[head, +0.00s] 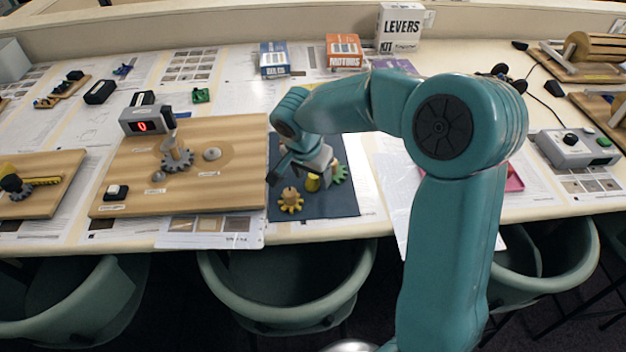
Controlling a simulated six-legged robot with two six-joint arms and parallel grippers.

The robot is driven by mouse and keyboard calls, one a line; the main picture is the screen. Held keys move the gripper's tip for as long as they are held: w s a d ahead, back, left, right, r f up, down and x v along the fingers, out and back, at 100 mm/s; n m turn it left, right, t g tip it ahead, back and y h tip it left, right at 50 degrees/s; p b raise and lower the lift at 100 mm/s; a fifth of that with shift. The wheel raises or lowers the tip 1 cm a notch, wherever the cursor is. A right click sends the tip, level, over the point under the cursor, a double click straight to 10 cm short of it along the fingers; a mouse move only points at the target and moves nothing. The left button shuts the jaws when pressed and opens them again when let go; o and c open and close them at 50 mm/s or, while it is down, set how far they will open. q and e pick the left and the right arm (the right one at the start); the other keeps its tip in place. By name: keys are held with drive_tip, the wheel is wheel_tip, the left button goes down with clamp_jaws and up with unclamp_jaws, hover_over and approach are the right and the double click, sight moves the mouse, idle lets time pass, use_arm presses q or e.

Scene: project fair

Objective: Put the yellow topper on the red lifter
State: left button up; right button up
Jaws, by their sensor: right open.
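My right gripper (298,178) reaches over the dark blue mat (340,204) from the right and is open. A small yellow cylinder (313,184), possibly the yellow topper, is on the mat just below the gripper and is partly covered by it. I cannot tell whether a finger touches it. A yellow-tan gear (290,201) with a wooden knob lies to its left and nearer. A green gear (339,174) lies to its right, partly hidden. I cannot make out a red lifter. My left gripper is not in view.
A wooden board (228,132) left of the mat holds a grey gear (178,160) and a display (145,120) reading 0. A pink tray (515,179) is partly behind my right arm. Boxes stand at the back. Chairs line the table's front edge.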

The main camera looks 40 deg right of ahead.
drive_tip(key=shift+c, duration=0.2)
drive_tip(key=c, duration=1)
clamp_jaws()
drive_tip(key=shift+r, duration=0.15)
